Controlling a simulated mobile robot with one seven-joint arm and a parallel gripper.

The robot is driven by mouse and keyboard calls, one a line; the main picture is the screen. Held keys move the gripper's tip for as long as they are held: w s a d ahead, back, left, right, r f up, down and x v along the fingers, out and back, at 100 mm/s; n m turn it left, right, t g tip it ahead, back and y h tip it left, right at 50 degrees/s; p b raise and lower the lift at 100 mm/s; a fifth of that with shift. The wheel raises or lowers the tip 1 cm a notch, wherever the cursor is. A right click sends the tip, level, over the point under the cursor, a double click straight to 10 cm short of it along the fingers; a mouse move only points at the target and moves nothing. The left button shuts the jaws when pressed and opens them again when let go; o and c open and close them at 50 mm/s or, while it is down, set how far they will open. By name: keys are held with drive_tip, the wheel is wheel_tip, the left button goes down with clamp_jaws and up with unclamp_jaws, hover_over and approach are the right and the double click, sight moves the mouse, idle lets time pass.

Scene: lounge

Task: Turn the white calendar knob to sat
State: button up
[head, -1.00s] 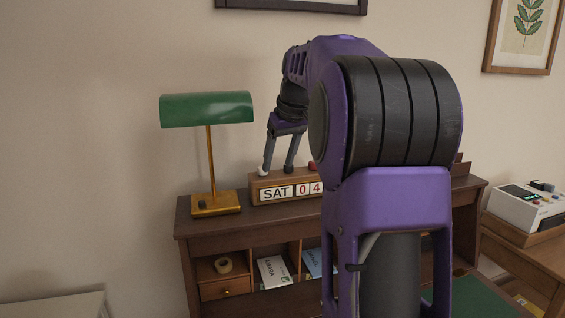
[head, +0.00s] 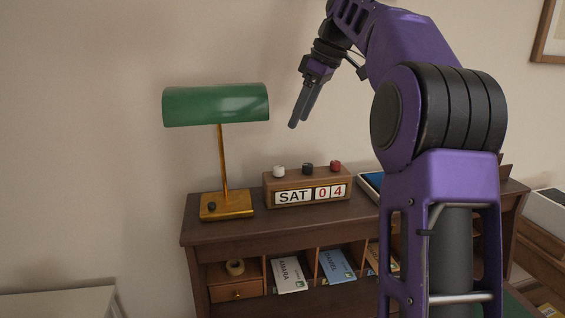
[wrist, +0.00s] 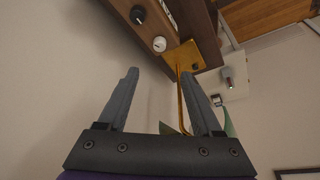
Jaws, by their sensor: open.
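The wooden calendar block (head: 307,187) stands on top of the desk hutch and reads SAT 04. Its white knob (head: 279,171) is on the left of its top, and the same white knob shows in the wrist view (wrist: 159,44). A black knob (head: 308,168) and a red knob (head: 335,166) sit to its right. My gripper (head: 298,124) is open and empty. It is raised above the calendar, clear of the knobs, with its fingers pointing down and a little left. In the wrist view both fingers (wrist: 165,84) are apart with nothing between them.
A green-shaded brass lamp (head: 216,106) stands just left of the calendar. A blue-topped tray (head: 371,185) lies to its right. Cubbies below hold cards (head: 289,274) and a tape roll (head: 235,267). The wall is close behind; the air above the calendar is free.

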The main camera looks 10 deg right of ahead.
sight(278, 167)
drive_tip(key=x, duration=1.4)
drive_tip(key=shift+a+f+b, duration=0.1)
drive_tip(key=shift+f+b, duration=0.05)
drive_tip(key=shift+b, duration=0.15)
clamp_jaws()
